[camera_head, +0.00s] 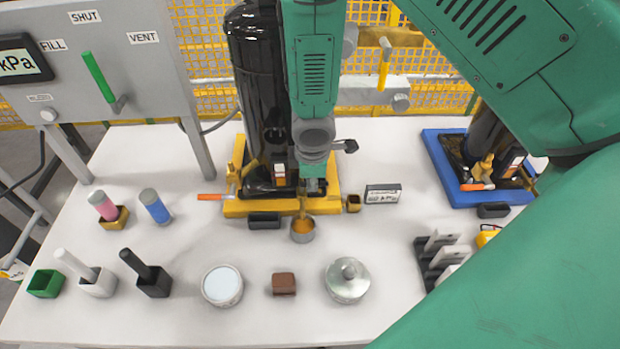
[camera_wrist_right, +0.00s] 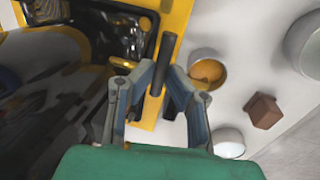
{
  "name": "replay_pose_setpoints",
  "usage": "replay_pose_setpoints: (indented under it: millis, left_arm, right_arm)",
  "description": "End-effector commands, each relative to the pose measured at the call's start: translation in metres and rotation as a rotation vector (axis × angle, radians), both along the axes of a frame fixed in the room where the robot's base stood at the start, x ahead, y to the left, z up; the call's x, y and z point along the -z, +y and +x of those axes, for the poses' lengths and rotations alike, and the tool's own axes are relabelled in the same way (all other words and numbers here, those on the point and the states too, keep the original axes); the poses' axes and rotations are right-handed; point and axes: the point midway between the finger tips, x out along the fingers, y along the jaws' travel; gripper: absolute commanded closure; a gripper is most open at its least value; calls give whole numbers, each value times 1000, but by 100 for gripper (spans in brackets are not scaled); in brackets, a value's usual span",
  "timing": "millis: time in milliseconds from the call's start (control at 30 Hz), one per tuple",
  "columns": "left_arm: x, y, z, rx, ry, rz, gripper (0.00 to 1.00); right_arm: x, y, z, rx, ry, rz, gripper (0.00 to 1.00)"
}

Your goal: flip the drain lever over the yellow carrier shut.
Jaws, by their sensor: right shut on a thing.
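The yellow carrier (camera_head: 238,208) holds a tall black compressor (camera_head: 262,90). My right gripper (camera_head: 314,186) reaches down over the carrier's front right part and hides much of it. In the right wrist view my right gripper (camera_wrist_right: 161,80) has its fingers on both sides of a black bar-shaped lever (camera_wrist_right: 169,47), shut on it. I take this to be the drain lever; its exact angle is hard to tell. Amber liquid runs at the carrier's front edge into a small metal cup (camera_head: 302,236). The cup also shows in the right wrist view (camera_wrist_right: 208,57). My left gripper is not in view.
A blue carrier (camera_head: 455,187) stands at the right. A lidded metal pot (camera_head: 348,281), a brown block (camera_head: 284,284) and a white-topped jar (camera_head: 222,286) stand in front. A grey gauge panel (camera_head: 130,75) rises at the left. My right arm covers the right side.

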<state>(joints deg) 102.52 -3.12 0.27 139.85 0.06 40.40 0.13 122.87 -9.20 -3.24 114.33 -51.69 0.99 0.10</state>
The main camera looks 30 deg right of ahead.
Motion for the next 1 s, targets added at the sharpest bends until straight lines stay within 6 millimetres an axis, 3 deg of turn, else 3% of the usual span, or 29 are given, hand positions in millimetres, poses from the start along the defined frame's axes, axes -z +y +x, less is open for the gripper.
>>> replay_pose_setpoints:
  millis: [500, 533, 600, 1000]
  left_arm:
    - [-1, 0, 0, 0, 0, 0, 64]
    - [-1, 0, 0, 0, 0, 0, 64]
    - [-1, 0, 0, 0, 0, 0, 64]
    - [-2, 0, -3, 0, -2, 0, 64]
  right_arm:
    - [-4, -3, 5, -19, -11, -4, 100]
    - [-4, -3, 5, -19, -11, -4, 84]
    - [-4, -2, 5, -19, -11, -4, 68]
    - [-9, -1, 2, -17, -4, -1, 68]
